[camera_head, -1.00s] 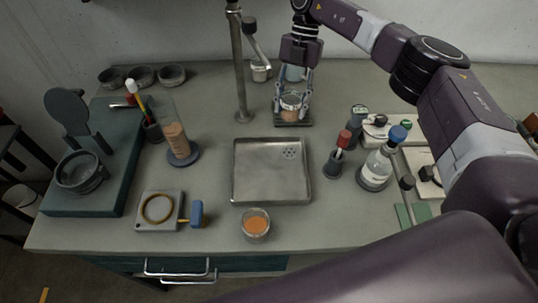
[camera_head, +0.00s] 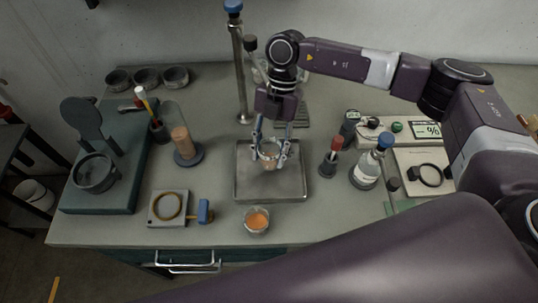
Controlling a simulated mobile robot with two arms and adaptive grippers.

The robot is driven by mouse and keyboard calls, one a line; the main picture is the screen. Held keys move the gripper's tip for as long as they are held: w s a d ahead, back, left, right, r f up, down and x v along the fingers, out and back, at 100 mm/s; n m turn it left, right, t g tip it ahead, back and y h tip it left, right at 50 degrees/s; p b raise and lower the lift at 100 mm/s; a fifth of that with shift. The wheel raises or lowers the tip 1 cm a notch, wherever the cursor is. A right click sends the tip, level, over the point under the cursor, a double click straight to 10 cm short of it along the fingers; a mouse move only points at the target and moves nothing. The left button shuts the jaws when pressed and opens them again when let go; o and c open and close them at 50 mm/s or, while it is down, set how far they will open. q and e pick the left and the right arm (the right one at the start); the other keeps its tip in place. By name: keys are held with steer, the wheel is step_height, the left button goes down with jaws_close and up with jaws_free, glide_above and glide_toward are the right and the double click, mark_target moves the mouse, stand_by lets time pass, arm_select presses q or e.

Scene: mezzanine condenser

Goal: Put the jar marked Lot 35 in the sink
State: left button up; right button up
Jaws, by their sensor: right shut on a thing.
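My right gripper (camera_head: 270,146) is shut on a small glass jar (camera_head: 268,155) with orange-brown contents. It holds the jar over the back middle of the shallow metal sink (camera_head: 243,183). I cannot tell whether the jar touches the sink floor, and I cannot read its label. A second jar (camera_head: 256,220) with orange contents stands on the bench just in front of the sink; no lot mark is legible on it. My left gripper does not show.
A metal post (camera_head: 240,80) stands behind the sink. A red-capped tube in a holder (camera_head: 330,160) and a blue-capped bottle (camera_head: 367,170) stand to the right. A grey plate with a ring (camera_head: 168,207) and a blue-ended tool (camera_head: 204,211) lie to the left.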

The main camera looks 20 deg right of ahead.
mark_target(269, 161)
steer(key=shift+s+a, duration=0.1)
steer(key=shift+s, duration=0.1)
steer(key=shift+f, duration=0.3)
step_height(269, 161, down, 2)
steer(key=shift+f+p, duration=0.1)
steer(key=shift+p, duration=0.8)
steer(key=shift+f, duration=0.4)
steer(key=shift+f, duration=0.1)
steer(key=o, duration=1.3)
